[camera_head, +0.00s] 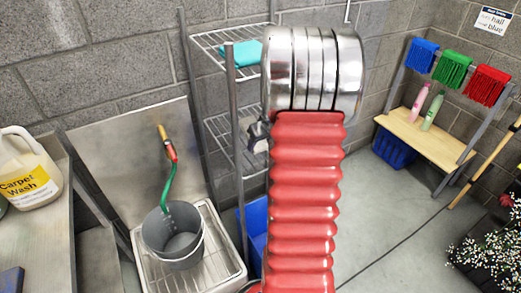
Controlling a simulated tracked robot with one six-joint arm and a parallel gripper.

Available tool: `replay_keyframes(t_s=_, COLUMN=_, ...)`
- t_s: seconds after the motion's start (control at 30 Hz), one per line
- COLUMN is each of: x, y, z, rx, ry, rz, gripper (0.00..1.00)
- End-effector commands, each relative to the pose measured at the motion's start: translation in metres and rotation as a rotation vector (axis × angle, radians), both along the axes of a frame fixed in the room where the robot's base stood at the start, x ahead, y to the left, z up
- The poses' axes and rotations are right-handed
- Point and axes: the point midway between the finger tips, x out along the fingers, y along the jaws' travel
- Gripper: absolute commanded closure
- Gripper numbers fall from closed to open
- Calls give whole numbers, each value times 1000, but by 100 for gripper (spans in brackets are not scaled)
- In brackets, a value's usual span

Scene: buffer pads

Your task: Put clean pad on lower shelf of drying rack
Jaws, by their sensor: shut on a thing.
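The drying rack (231,98) is a grey metal frame with wire shelves, left of centre and partly behind my red arm. A teal pad (240,54) lies on its upper shelf, its right end cut off by my arm. The lower shelf (226,142) shows bare wire on its visible left part. A small grey and black part of my gripper (257,135) shows at the arm's left edge, in front of the lower shelf's right side. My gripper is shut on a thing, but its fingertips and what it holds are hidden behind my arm.
A grey bucket (160,240) stands in a sink with a green hose above it. A Carpet Wash jug (28,170) stands on the left counter. A blue bin (254,235) is under the rack. A wooden bench (425,135) with coloured mops is at right. Floor between is clear.

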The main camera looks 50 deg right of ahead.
Motion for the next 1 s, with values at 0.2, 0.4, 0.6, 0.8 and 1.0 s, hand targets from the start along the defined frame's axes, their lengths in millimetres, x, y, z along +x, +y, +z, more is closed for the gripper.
replay_keyframes(t_s=0.2, x=0, y=0, z=-1, rx=0, ry=0, rz=0, gripper=74)
replay_keyframes(t_s=0.4, x=0, y=1, z=-21, rx=3, ry=2, rz=0, gripper=74)
replay_keyframes(t_s=0.6, x=4, y=-1, z=-38, rx=0, ry=1, rz=1, gripper=74)
replay_keyframes(t_s=0.8, x=4, y=-1, z=-39, rx=0, ry=0, rz=1, gripper=74)
replay_keyframes(t_s=1.0, x=4, y=-1, z=-41, rx=1, ry=1, rz=0, gripper=51)
